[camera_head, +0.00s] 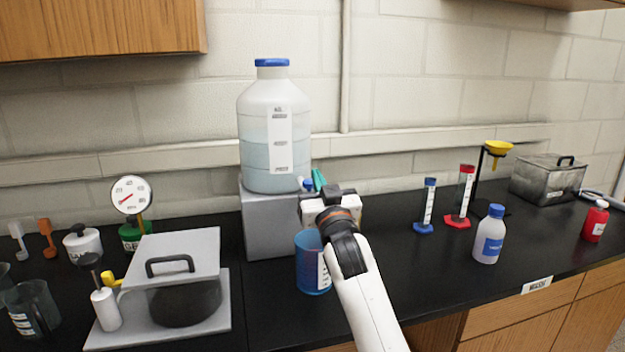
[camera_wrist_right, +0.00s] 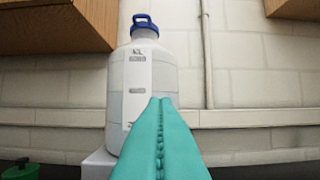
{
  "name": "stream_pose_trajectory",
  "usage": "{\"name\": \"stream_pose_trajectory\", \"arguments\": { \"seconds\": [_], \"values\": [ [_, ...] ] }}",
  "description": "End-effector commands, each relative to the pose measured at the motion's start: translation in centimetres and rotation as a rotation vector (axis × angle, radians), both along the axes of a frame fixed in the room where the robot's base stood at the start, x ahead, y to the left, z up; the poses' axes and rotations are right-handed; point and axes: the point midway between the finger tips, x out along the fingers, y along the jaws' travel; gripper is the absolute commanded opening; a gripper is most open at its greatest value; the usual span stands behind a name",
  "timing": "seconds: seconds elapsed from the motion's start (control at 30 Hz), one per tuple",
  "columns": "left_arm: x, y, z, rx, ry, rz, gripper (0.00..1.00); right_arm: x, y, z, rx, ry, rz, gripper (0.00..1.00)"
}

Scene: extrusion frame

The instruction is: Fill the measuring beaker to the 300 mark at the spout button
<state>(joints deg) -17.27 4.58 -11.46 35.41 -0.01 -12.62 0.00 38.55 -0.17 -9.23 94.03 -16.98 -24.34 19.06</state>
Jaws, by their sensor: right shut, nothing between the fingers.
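The measuring beaker (camera_head: 308,262), translucent blue with a white marked label, stands on the black bench in front of a grey block. My right arm partly covers it, and its liquid level cannot be read. A large clear bottle (camera_head: 258,130) with a blue cap and a marked strip stands on the block; it also shows in the right wrist view (camera_wrist_right: 128,85). A small blue part (camera_head: 308,184), perhaps the spout button, shows at its lower right. My right gripper (camera_head: 319,180), with teal fingers, is shut and empty beside it, above and behind the beaker. The fingers meet in the right wrist view (camera_wrist_right: 160,108).
The grey block (camera_head: 270,230) supports the bottle. A pan with a square lid (camera_head: 178,258) stands on a plate at the left. Blue (camera_head: 427,205) and red (camera_head: 463,195) cylinders and a white bottle (camera_head: 489,235) stand at the right.

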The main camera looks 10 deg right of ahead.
Motion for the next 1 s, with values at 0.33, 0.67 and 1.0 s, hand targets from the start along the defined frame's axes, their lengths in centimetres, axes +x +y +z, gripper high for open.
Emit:
{"name": "stream_pose_trajectory", "arguments": {
  "seconds": [0.33,0.67,1.0],
  "values": [
    [0.2,0.0,1.8,-0.001,-0.004,0.0,0.6,4.7,0.2,0.5,0.002,0.007,0.0,0.0],
    [0.3,0.0,2.3,-0.001,-0.005,0.0,0.6,4.5,0.2,-2.4,0.001,0.001,0.0,0.0],
    [0.3,0.0,2.1,-0.001,-0.005,0.0,0.6,4.5,0.2,-2.6,0.001,0.001,0.0,0.0]
  ]
}}
